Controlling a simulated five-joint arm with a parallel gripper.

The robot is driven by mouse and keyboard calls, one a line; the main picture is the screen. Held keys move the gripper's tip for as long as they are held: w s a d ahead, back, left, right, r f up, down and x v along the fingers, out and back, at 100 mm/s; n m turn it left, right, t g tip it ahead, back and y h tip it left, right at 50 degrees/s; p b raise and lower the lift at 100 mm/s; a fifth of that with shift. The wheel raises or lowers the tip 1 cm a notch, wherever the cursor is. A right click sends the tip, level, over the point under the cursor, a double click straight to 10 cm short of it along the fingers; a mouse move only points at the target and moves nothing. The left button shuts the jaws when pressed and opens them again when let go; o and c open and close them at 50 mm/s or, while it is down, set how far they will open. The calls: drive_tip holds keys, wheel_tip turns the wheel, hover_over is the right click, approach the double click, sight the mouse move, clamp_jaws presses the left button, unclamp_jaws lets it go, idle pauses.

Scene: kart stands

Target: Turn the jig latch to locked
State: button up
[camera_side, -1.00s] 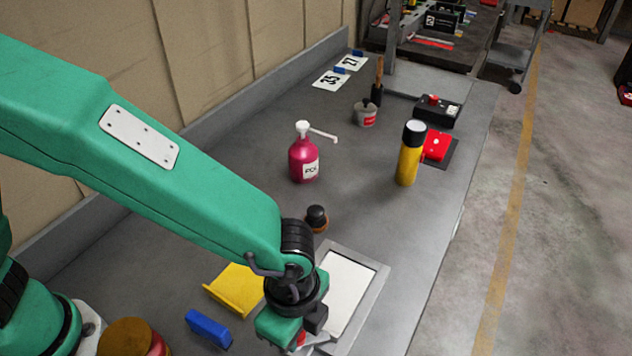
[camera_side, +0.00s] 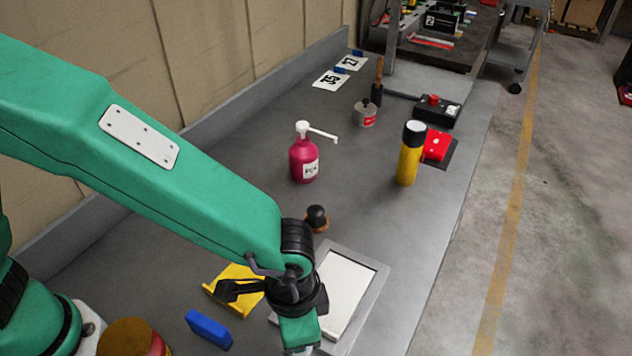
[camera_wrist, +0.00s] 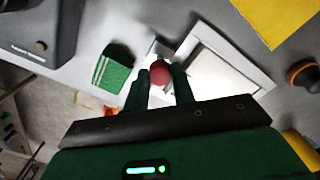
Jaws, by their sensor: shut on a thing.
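A grey frame (camera_side: 372,291) with a white panel (camera_side: 344,288) lies flat on the bench; it also shows in the wrist view (camera_wrist: 233,44). Beside its edge, in the wrist view, a round red knob (camera_wrist: 160,73) sits over a pale, brightly lit plate; I take it for the jig latch knob. My gripper (camera_wrist: 161,84) has its two dark fingers on either side of the knob, closed on it. In the side view my gripper (camera_side: 300,347) points down at the frame's near end. There the fingertips and knob are hidden or cut off, and the latch's angle cannot be read.
A yellow holder (camera_side: 218,297), a blue block (camera_side: 208,328) and a black-topped stamp (camera_side: 316,218) stand close by. A pink pump bottle (camera_side: 304,160) and a yellow can (camera_side: 408,160) stand farther back. In the wrist view a green block (camera_wrist: 116,70) lies near my fingers.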

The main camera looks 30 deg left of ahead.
idle(0.3)
drive_tip(key=o, duration=1)
drive_tip(key=shift+r, duration=0.1)
drive_tip(key=shift+r, duration=3.85)
